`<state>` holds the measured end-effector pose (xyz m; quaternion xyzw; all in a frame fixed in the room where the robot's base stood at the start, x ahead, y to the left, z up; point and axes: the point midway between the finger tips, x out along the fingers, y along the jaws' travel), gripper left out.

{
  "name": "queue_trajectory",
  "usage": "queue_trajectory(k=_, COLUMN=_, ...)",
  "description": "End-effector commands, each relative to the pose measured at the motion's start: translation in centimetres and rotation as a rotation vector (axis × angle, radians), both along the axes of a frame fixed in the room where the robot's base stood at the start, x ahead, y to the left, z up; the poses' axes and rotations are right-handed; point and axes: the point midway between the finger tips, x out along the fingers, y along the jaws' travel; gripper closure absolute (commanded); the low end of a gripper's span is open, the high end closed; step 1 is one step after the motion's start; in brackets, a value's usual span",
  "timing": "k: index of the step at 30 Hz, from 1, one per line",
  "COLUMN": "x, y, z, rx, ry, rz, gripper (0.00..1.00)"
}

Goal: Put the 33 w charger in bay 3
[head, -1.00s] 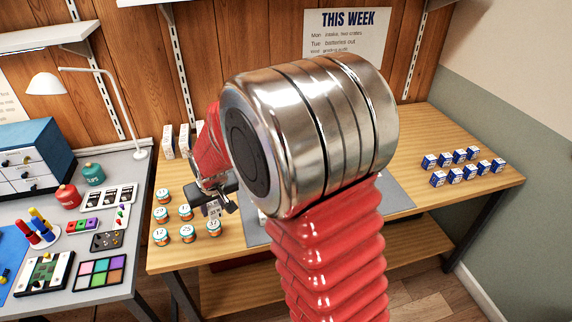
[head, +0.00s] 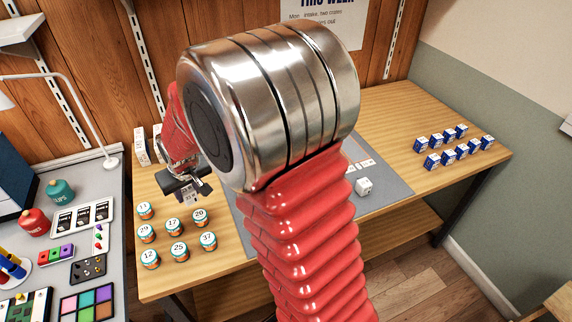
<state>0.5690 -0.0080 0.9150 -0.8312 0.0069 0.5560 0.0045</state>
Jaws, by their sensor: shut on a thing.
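My gripper (head: 190,192) is at the left of the wooden table, just behind the rows of numbered jars. It is shut on a small white block (head: 190,197) with dark marks, too small to read, so I cannot confirm a 33 w label. Another small white block (head: 364,186) sits on the grey mat (head: 392,187), right of my red arm. A pale strip with small marks (head: 362,164) lies behind that block; I cannot read bay numbers on it. My arm hides most of the mat.
Several numbered jars (head: 179,251) stand at the table's front left. Several blue and white boxes (head: 448,158) stand at the right. White boxes (head: 141,146) stand at the back left. A grey bench (head: 112,270) with a lamp adjoins at left. Wood between mat and blue boxes is clear.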

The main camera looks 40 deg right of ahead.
Motion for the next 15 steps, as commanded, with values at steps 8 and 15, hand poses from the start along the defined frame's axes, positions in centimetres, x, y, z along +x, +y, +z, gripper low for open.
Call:
queue_trajectory(k=8, x=0.0, y=0.5, z=0.0, rx=-0.001, ry=0.0, rz=0.012, gripper=0.92)
queue_trajectory(k=15, x=0.9, y=-2.7, z=0.1, rx=-0.002, ry=0.003, rz=-0.019, gripper=0.92)
